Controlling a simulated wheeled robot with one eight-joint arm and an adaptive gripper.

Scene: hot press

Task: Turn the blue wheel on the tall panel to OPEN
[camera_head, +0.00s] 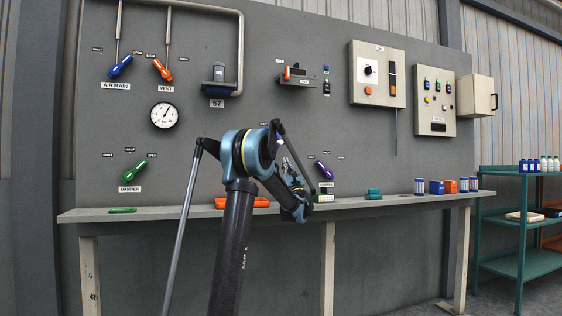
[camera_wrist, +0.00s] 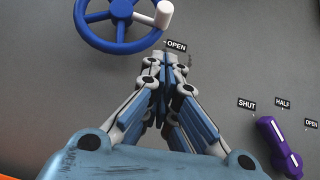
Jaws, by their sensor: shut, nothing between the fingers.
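The blue wheel (camera_wrist: 122,14) is at the top of the wrist view, partly cut off by the upper edge. A black OPEN label (camera_wrist: 176,46) is on the panel just below and right of the rim. My gripper (camera_wrist: 158,62) is shut and empty, with its fingertips below the wheel beside the OPEN label. I cannot tell whether they touch the panel.
A purple lever (camera_wrist: 277,146) with SHUT, HALF and OPEN labels is right of my gripper. The tall grey panel (camera_head: 215,130) carries other levers, a gauge (camera_head: 164,115) and control boxes. A narrow shelf (camera_head: 390,203) with small items runs along its bottom.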

